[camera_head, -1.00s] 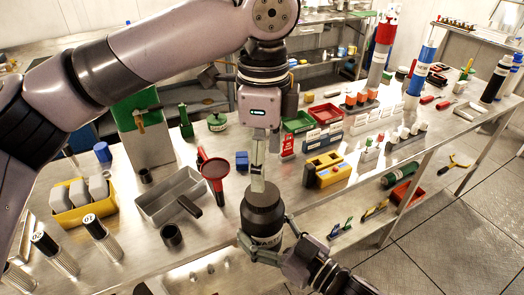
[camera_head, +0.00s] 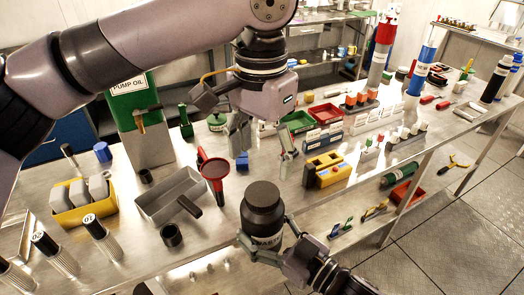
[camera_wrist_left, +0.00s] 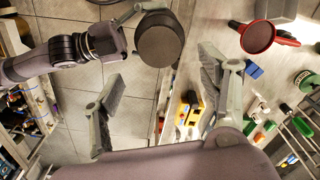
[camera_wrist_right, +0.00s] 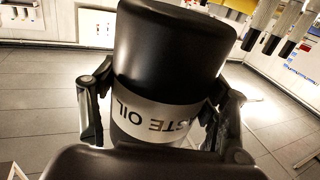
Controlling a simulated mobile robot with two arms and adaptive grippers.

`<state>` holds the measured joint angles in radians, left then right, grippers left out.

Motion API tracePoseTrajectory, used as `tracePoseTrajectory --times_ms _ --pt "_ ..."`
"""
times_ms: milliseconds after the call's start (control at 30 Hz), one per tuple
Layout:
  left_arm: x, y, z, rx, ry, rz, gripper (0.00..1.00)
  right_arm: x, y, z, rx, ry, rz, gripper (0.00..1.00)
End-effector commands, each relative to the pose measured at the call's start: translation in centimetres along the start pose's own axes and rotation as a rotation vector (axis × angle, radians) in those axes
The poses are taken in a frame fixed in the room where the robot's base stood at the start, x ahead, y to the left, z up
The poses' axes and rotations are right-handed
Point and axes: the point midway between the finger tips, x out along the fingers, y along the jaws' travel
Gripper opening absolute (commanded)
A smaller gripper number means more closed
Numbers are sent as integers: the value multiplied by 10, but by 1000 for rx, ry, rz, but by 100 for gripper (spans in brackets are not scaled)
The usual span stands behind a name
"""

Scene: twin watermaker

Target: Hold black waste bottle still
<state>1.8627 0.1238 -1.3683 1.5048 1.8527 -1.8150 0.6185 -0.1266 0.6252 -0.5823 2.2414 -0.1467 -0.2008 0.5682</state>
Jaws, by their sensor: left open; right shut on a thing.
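The black waste bottle (camera_head: 263,212) has a wide black cap and a pale label reading "WASTE OIL". The right wrist view shows the bottle (camera_wrist_right: 170,60) close up with a finger on each side. My left gripper (camera_head: 263,150) is open and empty, above and behind the bottle. In the left wrist view the bottle's cap (camera_wrist_left: 159,42) shows beyond the open left fingers, apart from them. Whether the bottle's base touches anything is hidden.
A red funnel (camera_head: 215,170) and a grey tray (camera_head: 168,196) lie left of the bottle. A yellow block holder (camera_head: 326,168) stands to the right. A yellow bin (camera_head: 80,200) and several numbered cylinders are at the far left. The floor (camera_head: 450,230) at right is clear.

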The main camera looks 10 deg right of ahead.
Motion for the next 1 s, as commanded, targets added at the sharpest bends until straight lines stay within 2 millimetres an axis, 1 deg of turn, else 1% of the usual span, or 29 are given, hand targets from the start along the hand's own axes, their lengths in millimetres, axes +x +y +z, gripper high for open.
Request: tracePoseTrajectory --times_ms 67,167,400,600,767,1000 --pt "2 0 0 1 0 0 68 0 0 -2 -1 6 -1 0" --pt "10 0 0 1 -2 1 68 0 0 -2 -1 6 -1 0" --pt "47 0 0 1 -2 0 68 0 0 -2 -1 6 -1 0" --pt "71 0 0 0 -1 0 68 0 0 -3 -1 6 -1 0" --pt "79 0 0 0 0 0 68 0 0 -3 -1 6 -1 0" --pt "80 0 0 1 0 0 68 0 0 -3 -1 6 -1 0"
